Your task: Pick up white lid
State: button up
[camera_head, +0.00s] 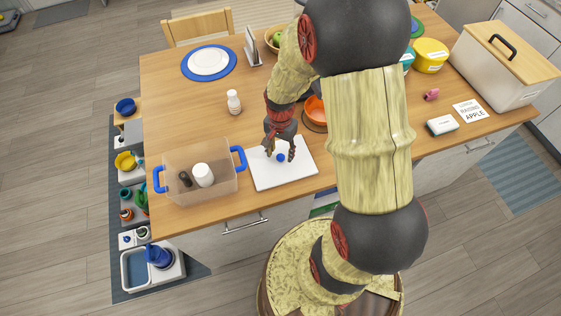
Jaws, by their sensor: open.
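The white lid (284,177) lies flat on the wooden table near its front edge. It is a flat white rectangle with a small round blue knob (281,158) near its middle. My gripper (279,154) points down over the lid with its fingers open on both sides of the knob. I cannot tell whether the fingers touch the knob. Part of the lid's far edge is hidden behind my gripper.
A clear bin (207,193) with blue handles stands just left of the lid, holding a white bottle (203,174) and a dark item. A small white bottle (234,103) stands farther back. An orange bowl (315,109) is right of my gripper. Table space behind the bin is clear.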

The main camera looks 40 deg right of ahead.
aim_at(281, 159)
notch_tip(281, 159, down, 3)
jog(key=shift+w+d+r, duration=0.1)
jog(key=c, duration=1.1)
grip_shut()
